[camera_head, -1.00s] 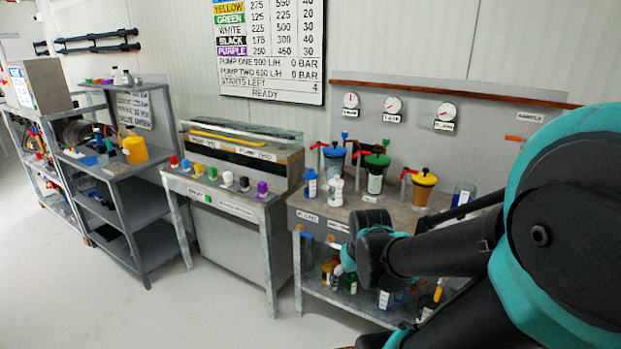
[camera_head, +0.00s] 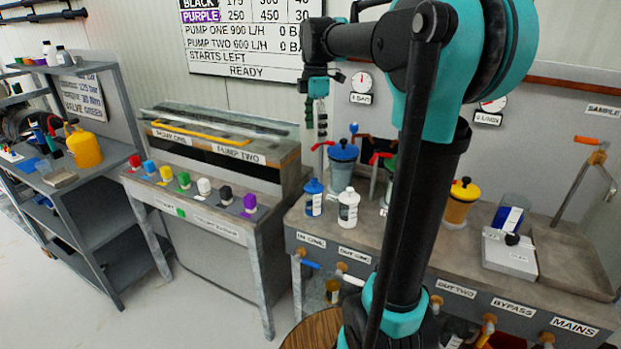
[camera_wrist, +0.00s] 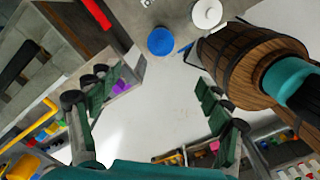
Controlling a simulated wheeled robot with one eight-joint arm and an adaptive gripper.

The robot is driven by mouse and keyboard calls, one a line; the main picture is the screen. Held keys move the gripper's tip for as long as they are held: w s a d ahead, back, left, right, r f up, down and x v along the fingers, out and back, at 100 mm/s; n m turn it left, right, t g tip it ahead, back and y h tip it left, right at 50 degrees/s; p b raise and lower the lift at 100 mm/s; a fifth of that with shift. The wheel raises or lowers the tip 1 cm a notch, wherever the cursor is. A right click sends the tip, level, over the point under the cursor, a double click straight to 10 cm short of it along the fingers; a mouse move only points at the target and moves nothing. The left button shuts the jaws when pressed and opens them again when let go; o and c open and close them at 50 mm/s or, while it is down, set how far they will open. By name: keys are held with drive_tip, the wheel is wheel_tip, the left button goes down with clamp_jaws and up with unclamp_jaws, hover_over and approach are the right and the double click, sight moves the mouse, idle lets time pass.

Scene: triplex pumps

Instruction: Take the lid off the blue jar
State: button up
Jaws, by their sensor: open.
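The blue-lidded jar (camera_head: 345,182) stands on the grey bench in the head view, behind the small bottles. Its blue lid (camera_head: 343,150) is on top. My gripper (camera_head: 316,128) hangs fingers-down in the air, up and to the left of the jar. In the wrist view my gripper (camera_wrist: 163,85) has its green fingers wide apart with nothing between them. A blue round top (camera_wrist: 160,41) shows beyond the fingertips there, beside a white one; I cannot tell for sure whether it is the jar's lid or the blue bottle.
A blue bottle (camera_head: 314,198) and a white bottle (camera_head: 348,207) stand in front of the jar. My arm hides part of the bench. A black-keyed white device (camera_head: 510,252) sits at right.

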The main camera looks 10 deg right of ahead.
hover_over(314, 179)
wheel_tip(314, 179, down, 11)
drive_tip(key=shift+w+d+f, duration=0.1)
drive_tip(key=shift+s+f, duration=0.2)
drive_tip(key=shift+f, duration=2.8)
drive_tip(key=c, duration=1.1)
